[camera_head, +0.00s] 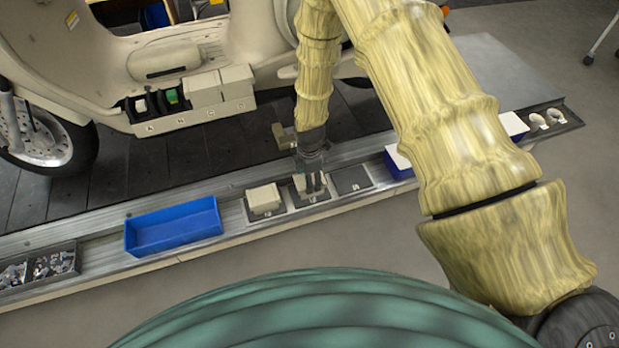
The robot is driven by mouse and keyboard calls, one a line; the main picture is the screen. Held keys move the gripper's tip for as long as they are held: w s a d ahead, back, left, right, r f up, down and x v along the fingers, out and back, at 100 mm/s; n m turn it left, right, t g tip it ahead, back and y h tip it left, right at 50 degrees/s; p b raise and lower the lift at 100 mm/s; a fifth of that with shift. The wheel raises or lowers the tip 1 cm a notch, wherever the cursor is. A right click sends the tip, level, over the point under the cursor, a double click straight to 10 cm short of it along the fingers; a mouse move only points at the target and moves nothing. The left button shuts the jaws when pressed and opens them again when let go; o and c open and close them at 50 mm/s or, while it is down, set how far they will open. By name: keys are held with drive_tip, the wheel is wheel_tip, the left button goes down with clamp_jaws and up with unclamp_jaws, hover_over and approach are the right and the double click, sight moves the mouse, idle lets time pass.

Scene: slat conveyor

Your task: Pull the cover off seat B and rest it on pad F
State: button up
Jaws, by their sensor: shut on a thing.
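My gripper (314,184) points down over the middle of three dark pads on the rail in front of the scooter. It is shut on a pale cover (300,181), which is partly hidden by the fingers and sits at or just over the middle pad (296,202). I cannot tell whether it touches the pad, and the pad letters are too small to read surely. On the scooter's side, the second seat from the left, seat B (175,98), is uncovered and shows a green part inside.
Another pale cover (264,198) rests on the left pad; the right pad (352,180) is bare. Two covers (204,90) (236,80) stay on the scooter's right seats. A blue tray (174,229) and bins of metal parts (54,264) lie left along the rail.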

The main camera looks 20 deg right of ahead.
drive_tip(key=shift+f, duration=0.5)
idle(1.7)
drive_tip(key=o, duration=1.2)
drive_tip(key=shift+r, duration=0.15)
wheel_tip(320, 180, up, 12)
drive_tip(key=shift+f+p, duration=0.2)
drive_tip(key=shift+p, duration=0.1)
drive_tip(key=s+f+m+p, duration=0.2)
drive_tip(key=s+m+p, duration=0.15)
drive_tip(key=s, duration=0.45)
drive_tip(key=s+f+m+p, duration=0.3)
drive_tip(key=s+m, duration=0.2)
drive_tip(key=s, duration=0.4)
drive_tip(key=s+d+r+m+p, duration=0.1)
drive_tip(key=s+m+p, duration=0.1)
drive_tip(key=s+m, duration=0.3)
drive_tip(key=s+d+r+m+p, duration=0.2)
drive_tip(key=s+m, duration=0.3)
drive_tip(key=s, duration=0.9)
drive_tip(key=shift+s+d+r+p, duration=0.15)
drive_tip(key=shift+d+r+p, duration=0.05)
drive_tip(key=shift+p, duration=0.25)
